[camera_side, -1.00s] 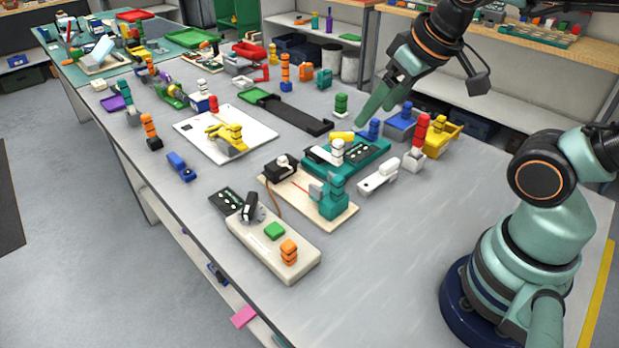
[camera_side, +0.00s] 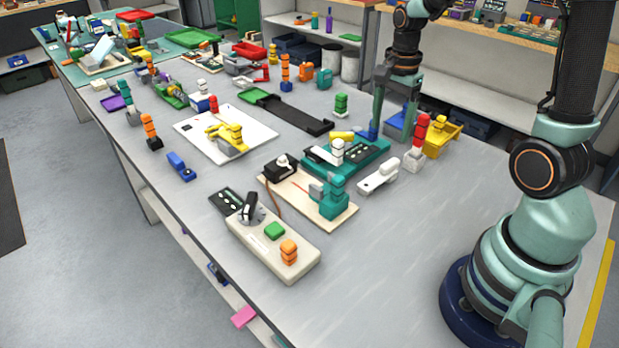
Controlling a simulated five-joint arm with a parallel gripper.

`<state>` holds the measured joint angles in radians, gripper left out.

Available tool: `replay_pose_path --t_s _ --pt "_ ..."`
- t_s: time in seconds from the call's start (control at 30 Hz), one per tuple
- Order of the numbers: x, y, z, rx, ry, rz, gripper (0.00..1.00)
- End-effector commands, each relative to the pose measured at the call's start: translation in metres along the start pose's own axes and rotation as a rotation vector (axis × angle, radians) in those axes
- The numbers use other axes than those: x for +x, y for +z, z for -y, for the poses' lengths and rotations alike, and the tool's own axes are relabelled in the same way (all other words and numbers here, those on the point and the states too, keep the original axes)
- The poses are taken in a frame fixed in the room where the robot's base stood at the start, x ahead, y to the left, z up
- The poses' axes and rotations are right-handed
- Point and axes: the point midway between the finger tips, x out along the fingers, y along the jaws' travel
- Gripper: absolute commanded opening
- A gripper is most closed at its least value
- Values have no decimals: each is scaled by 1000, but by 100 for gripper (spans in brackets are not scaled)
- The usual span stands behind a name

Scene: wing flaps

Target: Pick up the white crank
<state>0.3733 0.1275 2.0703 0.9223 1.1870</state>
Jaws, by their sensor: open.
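A white crank-shaped piece (camera_side: 378,176) lies flat on the grey table, just right of the teal board, with a raised knob at its upper right end. My gripper (camera_side: 392,138) points down above and behind it, its two fingers spread apart with nothing held. The fingertips are near the blue peg and the blue block, apart from the white piece. The height of the fingertips above the table is hard to tell.
A teal board (camera_side: 366,155) with a white knob (camera_side: 337,151) stands left of the white piece. A red-and-white peg (camera_side: 417,150) and a yellow block (camera_side: 442,138) stand to its right. A blue block (camera_side: 394,128) is behind.

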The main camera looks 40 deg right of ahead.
Motion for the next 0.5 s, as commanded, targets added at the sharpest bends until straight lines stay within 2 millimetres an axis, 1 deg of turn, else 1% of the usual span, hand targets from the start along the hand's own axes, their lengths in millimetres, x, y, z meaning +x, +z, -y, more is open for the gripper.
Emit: replay_pose_path --t_s 0.03,0.17,0.27,0.4,0.5 --pt "5 -4 -1 38 12 5 80" --pt "14 -7 -1 77 23 8 80" --pt "29 -6 -2 79 26 9 80" --pt "54 -6 -2 77 26 9 80" --pt "67 -6 -2 76 25 9 80"
